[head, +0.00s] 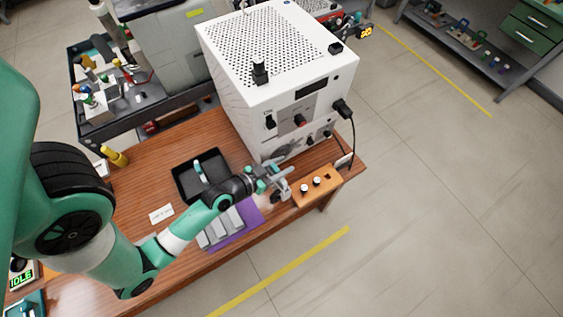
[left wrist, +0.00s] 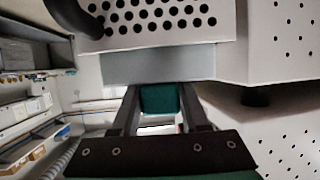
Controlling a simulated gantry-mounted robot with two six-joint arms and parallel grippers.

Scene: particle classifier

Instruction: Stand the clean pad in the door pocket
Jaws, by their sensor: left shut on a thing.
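My left gripper (head: 279,183) is low beside the front of the white perforated machine (head: 262,115). In the left wrist view, its fingers (left wrist: 160,108) are shut on a teal block (left wrist: 160,98). A flat grey panel (left wrist: 158,65) lies just beyond the block, below a white perforated face (left wrist: 165,18). I cannot tell whether block and panel are one piece, or whether this is the clean pad. The door pocket cannot be made out. My right gripper is not in view.
Grey strips (head: 222,231) lie on a purple mat (head: 249,212). A black tray (head: 180,180) holds a small pale item (head: 198,170). An orange-brown block (head: 318,189) with two white-topped knobs stands by the table's right edge. A black cable (head: 353,135) hangs at the machine's corner.

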